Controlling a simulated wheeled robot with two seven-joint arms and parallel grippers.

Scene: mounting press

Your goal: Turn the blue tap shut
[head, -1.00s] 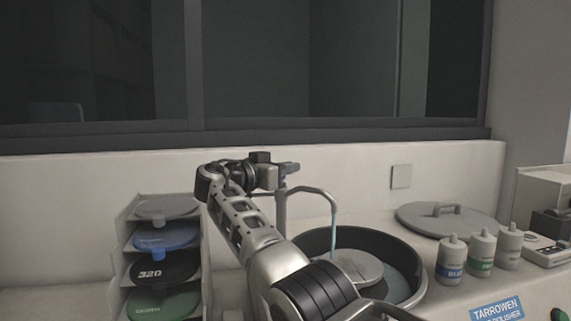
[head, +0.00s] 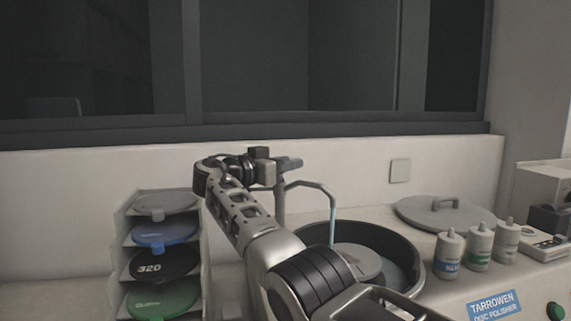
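The tap has a grey curved spout (head: 310,186) over the round polisher bowl, and a pale blue stream (head: 332,225) runs down from its end. A small bluish-grey handle (head: 290,163) sits on top of the tap post. My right gripper (head: 263,163) is at the handle, just to its left in the picture. The gripper's two finger blocks show one above the other, and they hide part of the handle and post. I cannot tell whether they touch or grip it. My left gripper is not in view.
A rack (head: 122,240) of several discs stands left of my arm. The black bowl (head: 405,240) holds a grey wheel (head: 357,262). A round lid (head: 470,215), several bottles (head: 478,248) and a green button (head: 556,312) are at the right. A wall (head: 330,165) stands close behind the tap.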

